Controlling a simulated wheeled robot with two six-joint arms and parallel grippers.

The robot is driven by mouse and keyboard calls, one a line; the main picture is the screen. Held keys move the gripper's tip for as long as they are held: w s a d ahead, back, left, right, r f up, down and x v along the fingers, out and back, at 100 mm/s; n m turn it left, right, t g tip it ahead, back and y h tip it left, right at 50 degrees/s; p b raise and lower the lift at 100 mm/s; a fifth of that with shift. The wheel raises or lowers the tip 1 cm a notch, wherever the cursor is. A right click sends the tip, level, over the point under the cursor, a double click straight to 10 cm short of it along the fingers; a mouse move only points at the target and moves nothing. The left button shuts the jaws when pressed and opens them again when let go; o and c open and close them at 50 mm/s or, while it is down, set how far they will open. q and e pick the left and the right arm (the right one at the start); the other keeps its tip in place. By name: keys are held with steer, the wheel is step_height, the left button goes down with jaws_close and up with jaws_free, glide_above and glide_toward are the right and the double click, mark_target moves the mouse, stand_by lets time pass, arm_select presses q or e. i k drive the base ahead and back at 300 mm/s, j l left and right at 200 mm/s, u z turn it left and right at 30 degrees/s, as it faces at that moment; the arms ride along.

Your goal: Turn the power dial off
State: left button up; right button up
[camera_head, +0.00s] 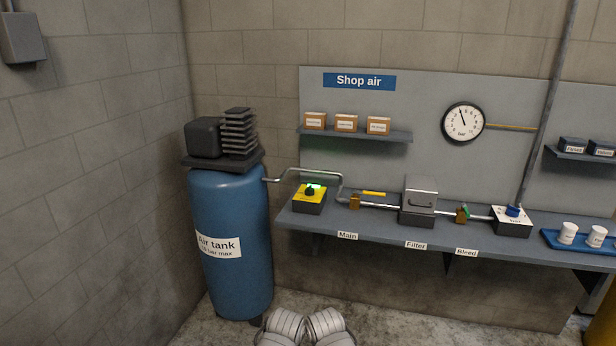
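The power dial (310,190) is a small black knob on the yellow top of a dark box (309,206). The box sits at the left end of the wall bench. A lit green display or lamp (315,185) shows behind the knob. The knob's exact pointing direction is too small to read. Neither of my grippers shows in this view. Only pale, rounded parts of my own body show at the bottom centre, well below and apart from the bench.
A blue air tank (229,278) stands left of the bench (436,238). A pipe (381,206) with valves runs along the bench to a white box with a blue knob (513,211). A pressure gauge (463,122) hangs above. A blue tray (553,239) with white cups sits right.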

mark_target(309, 191)
steer(key=i+l, duration=0.35)
steer(key=i, duration=0.2)
steer(key=i+l, duration=0.35)
steer(key=i, duration=0.25)
steer(key=u, duration=0.05)
